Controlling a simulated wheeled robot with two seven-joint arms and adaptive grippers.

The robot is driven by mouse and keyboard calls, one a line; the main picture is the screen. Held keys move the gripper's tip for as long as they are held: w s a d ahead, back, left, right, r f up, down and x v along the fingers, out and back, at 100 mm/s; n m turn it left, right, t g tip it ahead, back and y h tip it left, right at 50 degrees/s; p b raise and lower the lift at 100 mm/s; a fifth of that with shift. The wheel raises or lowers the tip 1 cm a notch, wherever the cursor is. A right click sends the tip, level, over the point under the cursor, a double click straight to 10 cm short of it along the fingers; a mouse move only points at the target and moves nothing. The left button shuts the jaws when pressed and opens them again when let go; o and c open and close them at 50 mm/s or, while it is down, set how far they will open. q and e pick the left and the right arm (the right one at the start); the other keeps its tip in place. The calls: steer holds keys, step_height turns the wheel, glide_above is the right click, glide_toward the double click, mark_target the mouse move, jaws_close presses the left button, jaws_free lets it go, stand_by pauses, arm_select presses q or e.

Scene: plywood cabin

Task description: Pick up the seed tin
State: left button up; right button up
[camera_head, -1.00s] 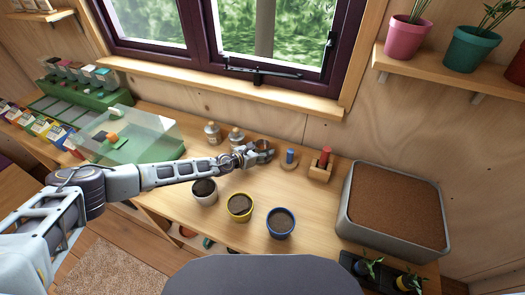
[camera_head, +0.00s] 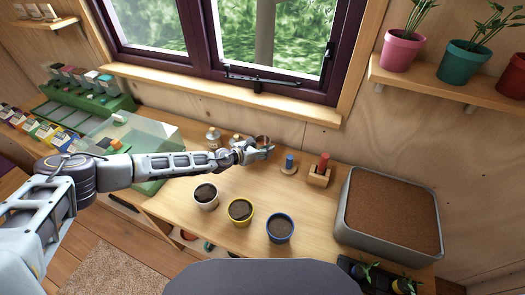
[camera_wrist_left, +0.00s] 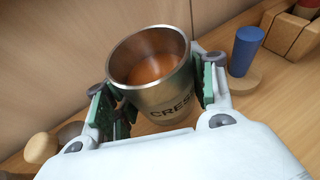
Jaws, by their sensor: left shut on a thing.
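The seed tin (camera_wrist_left: 150,65) is an open metal cup with a dark "CRES…" label, the rest of the word hidden. In the left wrist view it stands between the green pads of my left gripper (camera_wrist_left: 155,98), which is shut on it. In the head view the tin (camera_head: 263,141) is at the fingertips of my left gripper (camera_head: 258,149), over the back of the bench near the wall. It looks slightly raised, but I cannot tell the gap under it. My right gripper is not in view.
A blue peg on a round wooden base (camera_head: 289,164) and a red peg in a wooden block (camera_head: 319,170) stand just right of the tin. Pots of soil (camera_head: 240,210) stand in front. A large soil tray (camera_head: 389,215) fills the right side. Shakers (camera_head: 213,138) stand left.

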mark_target(262, 141)
arm_select(q)
step_height(262, 141, up, 4)
steer(key=shift+f+p, duration=0.2)
steer(key=shift+p, duration=0.2)
steer(key=shift+r, duration=0.25)
stand_by(0.6)
